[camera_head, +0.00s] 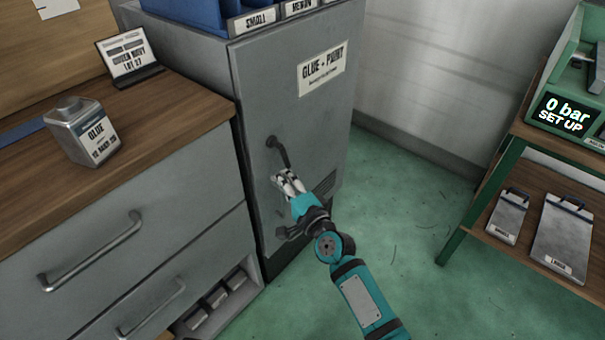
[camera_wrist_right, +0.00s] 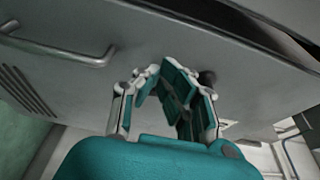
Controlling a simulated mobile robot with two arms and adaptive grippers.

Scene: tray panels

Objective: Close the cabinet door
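The grey cabinet door (camera_head: 307,115) carries a "GLUE + PAINT" label, a dark bar handle and a vent. In the head view it looks flush or nearly flush with the cabinet front; any small gap is hard to tell. My right gripper (camera_head: 287,182) is at the door's face, just below the handle (camera_head: 278,152). Contact is not clear. My left gripper is out of view.
A drawer unit (camera_head: 140,220) with bar handles and a wooden top stands left of the cabinet, with a glue can (camera_head: 82,132) on it. A green-framed shelf (camera_head: 480,200) stands at right. The green floor (camera_head: 405,215) between is clear.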

